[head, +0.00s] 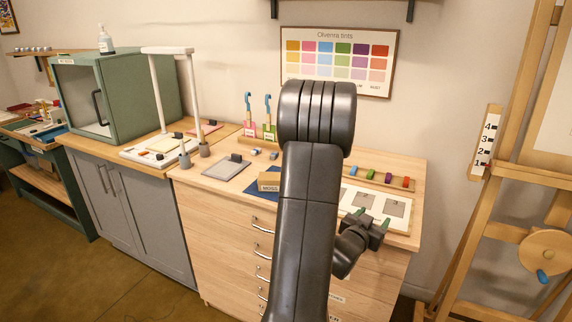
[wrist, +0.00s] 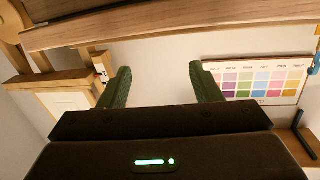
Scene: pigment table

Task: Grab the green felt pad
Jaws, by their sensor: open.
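I cannot make out a green felt pad in either view; my arm covers part of the wooden cabinet top (head: 190,172) in the head view. My gripper (head: 372,217) is over the right end of that cabinet, beside a white tray with grey squares (head: 395,208). In the wrist view my gripper (wrist: 160,80) shows two green fingers spread wide apart with nothing between them. A grey pad with a black grip (head: 227,168) lies left of my arm.
A white frame (head: 193,85) rises at the left, by a green cabinet (head: 118,92). A rack of coloured pieces (head: 376,178) lies at the back right. A wooden easel (head: 500,150) stands right.

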